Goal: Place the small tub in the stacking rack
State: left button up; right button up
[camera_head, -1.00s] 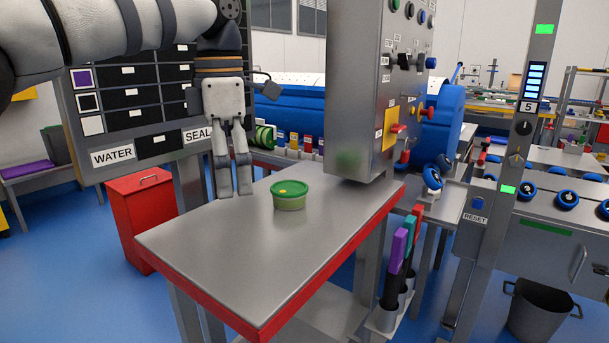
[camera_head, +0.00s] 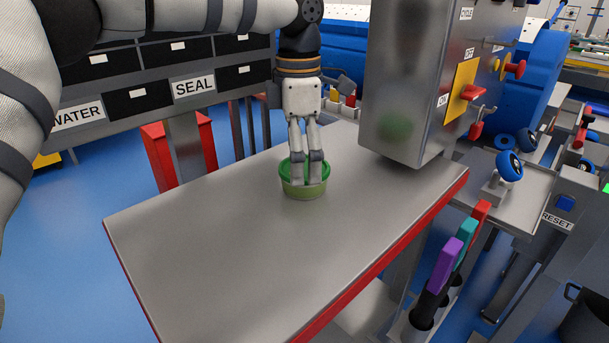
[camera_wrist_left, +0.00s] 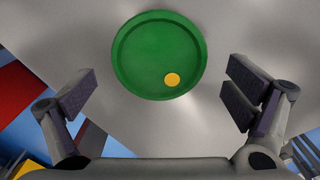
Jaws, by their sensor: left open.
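The small tub (camera_head: 303,189) has a green lid and a paler body and stands upright on the grey metal table. In the left wrist view its round green lid (camera_wrist_left: 155,62) carries a yellow dot. My left gripper (camera_head: 307,183) points down over the tub and hides part of the lid in the head view. In the left wrist view its open fingers (camera_wrist_left: 160,95) are wide apart, one to each side below the lid, holding nothing. I cannot tell its exact height above the tub. My right gripper is not in view. I cannot make out the stacking rack for certain.
The table (camera_head: 220,240) is bare around the tub and has a red edge. A grey metal control cabinet (camera_head: 415,75) stands close at the right. Coloured-handled tools (camera_head: 447,262) hang beside the table's right edge. A red cabinet (camera_head: 180,150) stands behind at left.

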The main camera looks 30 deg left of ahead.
pick_arm(q)
notch_tip(320, 180, down, 3)
jog(key=shift+r, duration=0.15)
jog(key=c, duration=1.5)
